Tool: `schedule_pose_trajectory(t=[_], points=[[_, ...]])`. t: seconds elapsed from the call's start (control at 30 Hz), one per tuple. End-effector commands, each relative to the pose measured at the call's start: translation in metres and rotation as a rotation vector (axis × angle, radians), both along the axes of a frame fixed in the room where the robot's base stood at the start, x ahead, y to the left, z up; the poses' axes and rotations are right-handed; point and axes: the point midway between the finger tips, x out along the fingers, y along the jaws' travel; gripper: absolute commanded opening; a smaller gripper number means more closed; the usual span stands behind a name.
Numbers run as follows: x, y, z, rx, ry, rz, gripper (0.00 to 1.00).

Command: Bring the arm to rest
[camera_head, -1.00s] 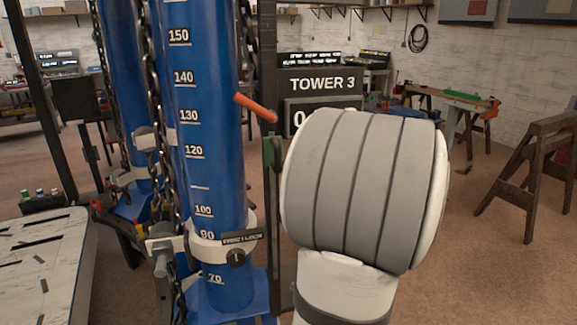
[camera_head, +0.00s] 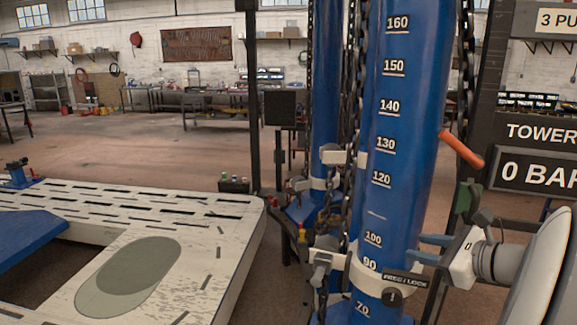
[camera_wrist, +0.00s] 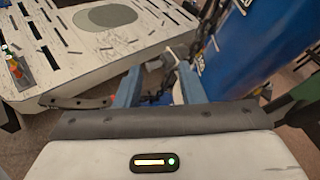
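My gripper (camera_head: 421,248) is at the right of the head view, its blue fingers pointing left toward the lower part of the blue tower (camera_head: 400,140). In the wrist view my gripper (camera_wrist: 160,76) shows both fingers apart, with nothing held between them. A chain and part of the tower's fittings show beyond the gap. The tower (camera_wrist: 255,45) fills the upper right there. In the head view the fingertips overlap the tower's right edge, above the white collar (camera_head: 365,277). I cannot tell whether they touch it. My white arm runs out of view at the right.
An orange lever (camera_head: 461,148) juts from the tower's right side above my gripper. Black chains (camera_head: 467,60) hang beside it. A pale slotted frame bench (camera_head: 215,262) stands at left. A display reading "0 BAR" (camera_head: 538,174) is behind at right. Open floor lies behind the bench.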

Motion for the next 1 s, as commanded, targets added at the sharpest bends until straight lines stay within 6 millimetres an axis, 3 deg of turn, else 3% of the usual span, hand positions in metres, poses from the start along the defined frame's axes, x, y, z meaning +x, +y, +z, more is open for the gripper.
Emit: schedule_pose_trajectory(t=[0.03, 0.1, 0.2, 0.33, 0.5, 0.7, 1.0], points=[[-0.005, 0.038, -0.010, -0.118, 0.030, 0.128, 0.36], [-0.018, 0.077, -0.027, -0.288, 0.061, 0.296, 0.36], [-0.043, 0.120, -0.050, -0.535, 0.077, 0.544, 0.36], [-0.079, 0.154, -0.074, -0.863, 0.049, 0.873, 0.36], [-0.118, 0.170, -0.093, -1.286, -0.059, 1.287, 0.36], [-0.136, 0.169, -0.098, -1.640, -0.202, 1.618, 0.36], [-0.139, 0.167, -0.097, -1.763, -0.254, 1.727, 0.36]])
